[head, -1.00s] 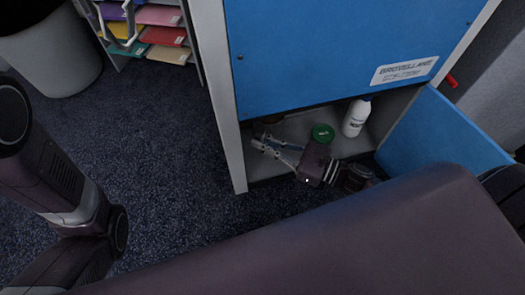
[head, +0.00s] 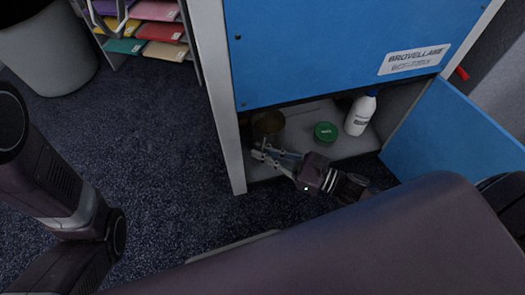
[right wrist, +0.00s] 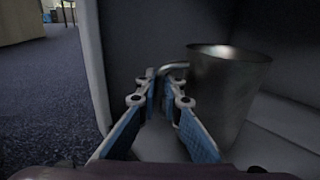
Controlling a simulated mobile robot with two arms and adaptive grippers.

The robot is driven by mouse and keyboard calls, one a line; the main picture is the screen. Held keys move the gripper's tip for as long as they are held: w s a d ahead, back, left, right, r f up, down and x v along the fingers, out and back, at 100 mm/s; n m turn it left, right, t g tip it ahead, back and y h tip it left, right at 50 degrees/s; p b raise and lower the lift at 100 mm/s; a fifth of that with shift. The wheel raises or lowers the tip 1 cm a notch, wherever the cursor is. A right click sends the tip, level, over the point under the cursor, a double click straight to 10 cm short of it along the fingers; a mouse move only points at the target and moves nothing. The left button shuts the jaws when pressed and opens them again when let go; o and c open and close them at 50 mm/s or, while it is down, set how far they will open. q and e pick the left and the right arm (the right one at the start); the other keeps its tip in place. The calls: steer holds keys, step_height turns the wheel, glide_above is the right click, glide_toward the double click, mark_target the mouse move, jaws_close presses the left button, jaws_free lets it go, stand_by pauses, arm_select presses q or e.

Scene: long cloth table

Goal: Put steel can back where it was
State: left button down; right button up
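The steel can (right wrist: 228,90) is a grey metal cup with a curved handle, upright at the right in the right wrist view. In the head view the can (head: 267,124) looks brownish in shadow at the left inside the low cabinet compartment, partly hidden by the cabinet's edge. My right gripper (right wrist: 159,78) has its fingers drawn close together on the handle, beside the can's body. In the head view the right gripper (head: 260,153) reaches in low at the compartment's front. My left gripper is out of view; only that arm shows at the left.
A green-lidded container (head: 325,132) and a white bottle (head: 360,115) stand right of the can on the compartment floor. The blue door (head: 455,130) hangs open at the right. The cabinet's left side post (head: 226,120) is close to the gripper.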

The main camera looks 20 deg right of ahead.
steer(key=o, duration=0.4)
steer(key=shift+c, duration=0.2)
steer(key=shift+r, duration=0.1)
steer(key=shift+s+d+r+p, duration=0.1)
steer(key=shift+r+p, duration=0.05)
steer(key=shift+p, duration=0.15)
steer(key=p+v, duration=0.4)
steer(key=v, duration=0.7)
steer(key=shift+s+d, duration=0.25)
steer(key=shift+s, duration=0.05)
